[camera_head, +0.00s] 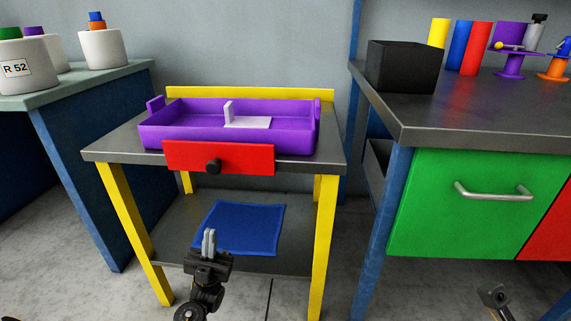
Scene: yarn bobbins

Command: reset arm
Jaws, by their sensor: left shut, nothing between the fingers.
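My left gripper (209,242) is in the lower middle of the head view, with its fingers together and pointing up. It is empty and shows in front of the small table's lower shelf and the blue mat. Part of my right arm (495,298) shows at the lower right edge; its fingers cannot be made out clearly.
A small table with a grey top (110,146) and yellow legs bears a purple tray (230,137). A red drawer front (218,157) faces me. A blue mat (245,225) lies on its lower shelf. Benches stand left (95,85) and right (450,125).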

